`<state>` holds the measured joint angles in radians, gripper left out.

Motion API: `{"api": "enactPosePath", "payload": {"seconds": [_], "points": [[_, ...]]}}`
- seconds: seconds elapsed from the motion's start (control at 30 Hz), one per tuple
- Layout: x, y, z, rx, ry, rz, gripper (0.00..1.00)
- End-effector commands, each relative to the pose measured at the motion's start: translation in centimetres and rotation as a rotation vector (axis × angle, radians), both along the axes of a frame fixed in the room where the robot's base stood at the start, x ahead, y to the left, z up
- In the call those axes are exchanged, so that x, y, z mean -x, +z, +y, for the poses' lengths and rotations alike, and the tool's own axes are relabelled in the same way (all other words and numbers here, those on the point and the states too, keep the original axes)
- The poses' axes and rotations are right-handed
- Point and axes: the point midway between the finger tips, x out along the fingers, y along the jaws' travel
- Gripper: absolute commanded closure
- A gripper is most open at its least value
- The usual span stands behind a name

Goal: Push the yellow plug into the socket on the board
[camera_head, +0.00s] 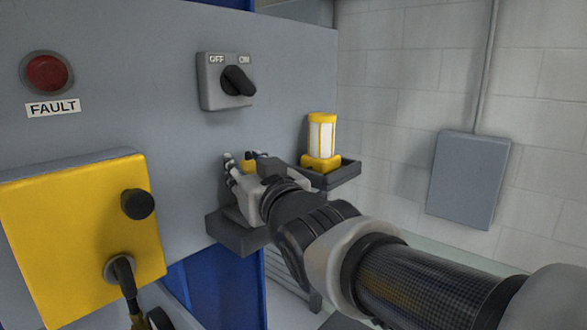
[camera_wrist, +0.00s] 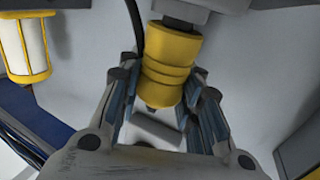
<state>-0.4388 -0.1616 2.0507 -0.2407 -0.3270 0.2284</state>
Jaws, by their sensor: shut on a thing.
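My gripper (camera_head: 243,170) is in front of the grey wall panel (camera_head: 180,130), over a dark grey bracket (camera_head: 232,235). It is shut on the yellow plug (camera_wrist: 170,62), which shows between its fingers in the wrist view. The plug's dark end (camera_wrist: 180,23) is close to a grey block at the top of that view; whether they touch cannot be told. In the head view only a little of the plug (camera_head: 250,157) shows. The yellow board (camera_head: 60,235) is at the left, away from my gripper. A round fitting (camera_head: 113,268) with a black cable end sits low on it.
A yellow and white lamp-like roller (camera_head: 321,135) stands in a dark tray (camera_head: 348,172) right of my gripper. A black knob (camera_head: 138,204) sticks out of the board. An OFF/ON switch (camera_head: 226,82) and a red fault light (camera_head: 46,73) are on the panel above.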

Motion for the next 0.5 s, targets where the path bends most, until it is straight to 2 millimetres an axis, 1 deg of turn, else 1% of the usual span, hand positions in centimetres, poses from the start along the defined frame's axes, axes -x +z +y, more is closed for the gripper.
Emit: {"api": "enactPosePath", "payload": {"seconds": [0.5], "points": [[0.01,-1.0,0.0,0.0,0.0,0.0,0.94]]}}
